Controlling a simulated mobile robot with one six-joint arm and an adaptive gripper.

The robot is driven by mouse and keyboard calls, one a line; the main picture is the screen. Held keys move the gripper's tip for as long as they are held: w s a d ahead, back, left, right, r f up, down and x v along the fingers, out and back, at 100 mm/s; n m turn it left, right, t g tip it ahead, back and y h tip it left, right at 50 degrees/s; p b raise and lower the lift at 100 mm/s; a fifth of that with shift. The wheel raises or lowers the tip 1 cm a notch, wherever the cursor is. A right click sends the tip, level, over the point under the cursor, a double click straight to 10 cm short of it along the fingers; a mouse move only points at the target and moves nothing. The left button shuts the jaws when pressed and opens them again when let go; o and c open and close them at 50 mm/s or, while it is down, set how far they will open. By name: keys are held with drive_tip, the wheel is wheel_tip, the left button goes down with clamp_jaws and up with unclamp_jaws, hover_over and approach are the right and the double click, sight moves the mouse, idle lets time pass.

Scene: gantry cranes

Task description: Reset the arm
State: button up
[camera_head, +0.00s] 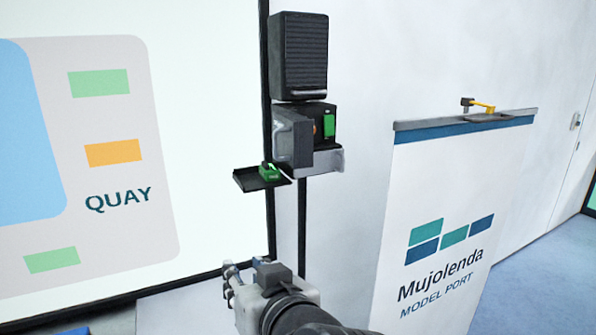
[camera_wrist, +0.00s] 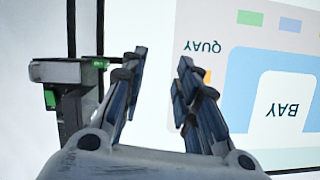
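My gripper (camera_head: 247,268) is at the bottom middle of the head view, below the wall-mounted device. In the wrist view its two blue-grey fingers (camera_wrist: 162,62) stand apart with a gap between them. Nothing is held in that gap. My arm runs from the gripper toward the bottom edge of the head view, and the rest of it is out of view.
A grey and black device (camera_head: 295,138) stands above the gripper. Its small dark tray (camera_head: 245,181) bears a green piece (camera_head: 269,173). The device shows at left in the wrist view (camera_wrist: 75,105). A white stand (camera_head: 440,200) is at right. A large QUAY panel (camera_head: 165,60) fills the left.

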drive_tip(key=s+d+f+m+g+h+b, duration=0.2)
drive_tip(key=s+d+f+g+h+b, duration=0.1)
drive_tip(key=s+d+f, duration=0.5)
drive_tip(key=s+d+f+m+g+h+b, duration=0.1)
drive_tip(key=s+d+f+g+h+b, duration=0.2)
drive_tip(key=s+d+f, duration=0.5)
drive_tip(key=d+f+g+b, duration=0.1)
drive_tip(key=d+f+b, duration=0.1)
drive_tip(key=d+f, duration=0.3)
drive_tip(key=shift+s+d+f+m+g+b, duration=0.3)
drive_tip(key=shift+s+d+f+m, duration=0.1)
drive_tip(key=shift+f, duration=0.35)
